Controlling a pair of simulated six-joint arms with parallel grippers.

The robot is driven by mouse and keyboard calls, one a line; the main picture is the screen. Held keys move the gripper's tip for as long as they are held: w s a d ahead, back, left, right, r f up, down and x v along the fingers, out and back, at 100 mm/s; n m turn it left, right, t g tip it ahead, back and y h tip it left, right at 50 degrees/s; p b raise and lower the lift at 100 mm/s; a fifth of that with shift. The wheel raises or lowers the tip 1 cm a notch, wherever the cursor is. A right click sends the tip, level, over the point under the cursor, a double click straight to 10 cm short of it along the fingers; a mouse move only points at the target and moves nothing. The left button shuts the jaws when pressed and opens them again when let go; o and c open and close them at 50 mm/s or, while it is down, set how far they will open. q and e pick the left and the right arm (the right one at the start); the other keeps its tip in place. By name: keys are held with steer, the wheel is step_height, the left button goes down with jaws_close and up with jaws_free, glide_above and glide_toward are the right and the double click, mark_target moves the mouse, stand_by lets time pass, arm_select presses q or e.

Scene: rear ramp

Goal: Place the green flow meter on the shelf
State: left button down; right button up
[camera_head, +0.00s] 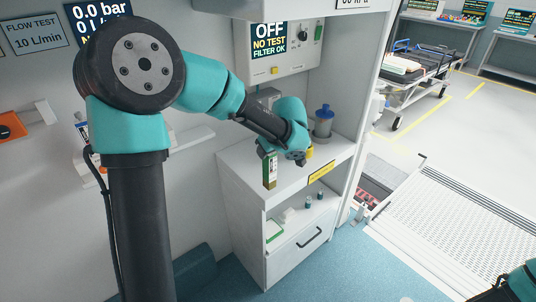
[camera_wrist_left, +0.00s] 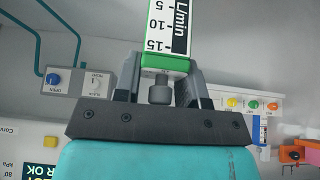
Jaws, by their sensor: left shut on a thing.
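The green flow meter (camera_head: 269,172) is a small upright block with a green and white scaled face. In the head view it hangs below my left gripper (camera_head: 266,149), in front of the white cabinet top. In the left wrist view the flow meter (camera_wrist_left: 166,35) shows its L/min scale, and its lower end and grey stub sit between the fingers of my left gripper (camera_wrist_left: 159,85), which is shut on it. The cabinet has an open shelf bay (camera_head: 294,228). Only part of my right arm shows, at the bottom right corner.
A blue-topped canister (camera_head: 323,121) stands on the cabinet top, right of my left wrist. Small bottles (camera_head: 308,203) and a white and green item (camera_head: 275,231) lie in the open bay. A drawer (camera_head: 309,240) is below. A metal ramp (camera_head: 459,221) lies at the right.

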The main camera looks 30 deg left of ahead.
arm_select(q)
steer(key=w+a+f, duration=0.1)
steer(key=w+a, duration=0.6)
steer(key=w, duration=0.5)
steer(key=shift+a, duration=0.25)
steer(key=shift+w+a+f, duration=0.1)
steer(key=shift+w+f, duration=0.05)
steer(key=shift+w+a+f, duration=0.1)
steer(key=shift+w+f, duration=0.05)
steer(key=shift+f, duration=0.75)
steer(key=shift+w+a+f, duration=0.1)
steer(key=shift+f, duration=0.9)
steer(key=c, duration=0.7)
jaws_free()
